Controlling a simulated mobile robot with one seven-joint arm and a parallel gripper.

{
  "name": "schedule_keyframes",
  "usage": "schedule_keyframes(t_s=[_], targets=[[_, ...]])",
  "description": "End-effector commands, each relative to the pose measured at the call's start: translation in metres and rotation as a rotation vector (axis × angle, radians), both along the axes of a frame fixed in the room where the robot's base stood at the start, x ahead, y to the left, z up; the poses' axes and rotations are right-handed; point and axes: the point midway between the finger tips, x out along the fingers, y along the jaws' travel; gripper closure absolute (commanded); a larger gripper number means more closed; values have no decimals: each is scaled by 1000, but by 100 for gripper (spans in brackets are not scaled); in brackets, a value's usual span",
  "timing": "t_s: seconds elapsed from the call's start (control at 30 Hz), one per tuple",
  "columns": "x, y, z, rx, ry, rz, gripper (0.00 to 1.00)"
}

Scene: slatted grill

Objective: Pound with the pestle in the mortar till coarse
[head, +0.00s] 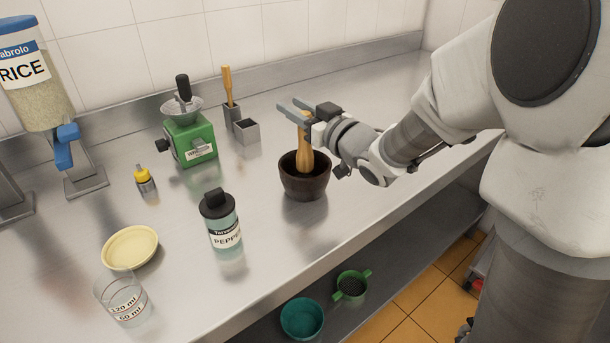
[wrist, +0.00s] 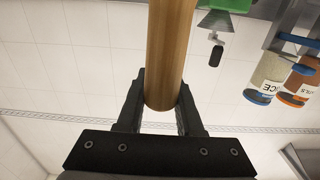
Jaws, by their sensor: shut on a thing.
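The dark brown mortar (head: 303,184) stands on the steel counter, right of its middle in the head view. The wooden pestle (head: 305,156) is upright, with its lower end inside the mortar; the mortar's wall hides its tip. My gripper (head: 297,113) is shut on the upper part of the pestle, above the mortar. In the wrist view the pestle (wrist: 169,50) runs between the two dark fingers of my gripper (wrist: 162,108). What lies inside the mortar cannot be seen.
Left of the mortar stand a pepper jar (head: 221,222), a cream dish (head: 130,247), a measuring cup (head: 123,298) and a small yellow-capped bottle (head: 145,179). Behind are a green grinder (head: 188,138), a grey holder (head: 245,132) and a rice dispenser (head: 35,85). The counter right of the mortar is clear.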

Motion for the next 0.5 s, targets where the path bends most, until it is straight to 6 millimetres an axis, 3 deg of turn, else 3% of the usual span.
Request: schedule_keyframes(t_s=[0.03, 0.5], targets=[[0, 0, 11, -1, -3, 0, 100], [0, 0, 58, 0, -2, 0, 100]])
